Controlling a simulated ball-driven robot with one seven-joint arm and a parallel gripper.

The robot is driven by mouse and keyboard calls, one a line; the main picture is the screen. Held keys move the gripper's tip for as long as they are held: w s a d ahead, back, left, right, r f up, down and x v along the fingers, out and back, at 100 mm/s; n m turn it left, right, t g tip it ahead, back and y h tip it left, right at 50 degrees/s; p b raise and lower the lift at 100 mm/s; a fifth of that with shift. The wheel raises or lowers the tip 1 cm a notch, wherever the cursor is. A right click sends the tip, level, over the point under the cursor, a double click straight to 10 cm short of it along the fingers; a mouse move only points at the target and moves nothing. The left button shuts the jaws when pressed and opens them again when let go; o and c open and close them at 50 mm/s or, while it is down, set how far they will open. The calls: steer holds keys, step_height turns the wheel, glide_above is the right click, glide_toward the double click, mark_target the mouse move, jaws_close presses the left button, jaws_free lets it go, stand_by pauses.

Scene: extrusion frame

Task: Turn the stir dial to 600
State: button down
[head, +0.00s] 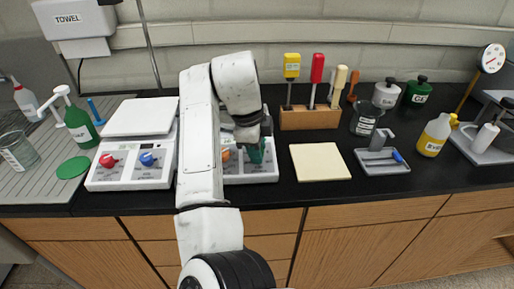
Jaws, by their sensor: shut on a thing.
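A white hotplate stirrer (130,170) on the left of the bench has a red dial (108,160) and a blue dial (147,159). A second white unit (262,177) stands to its right, partly hidden behind my arm. It has an orange dial (225,155) at its front left and a dark green dial (256,156) at its front right. My gripper (254,148) points down at the second unit's front and is shut on the green dial. The dial markings are too small to read, and my gripper hides part of the dial.
A wooden rack (308,119) with several coloured-handled tools stands behind right. A cream pad (319,162) and a grey tray (382,161) lie right of the second unit. A green bottle (80,127) stands left. Bare black bench lies along the front right.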

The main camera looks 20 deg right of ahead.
steer(key=c, duration=0.8)
jaws_free()
steer(key=v, duration=1.1)
steer(key=shift+f, duration=0.1)
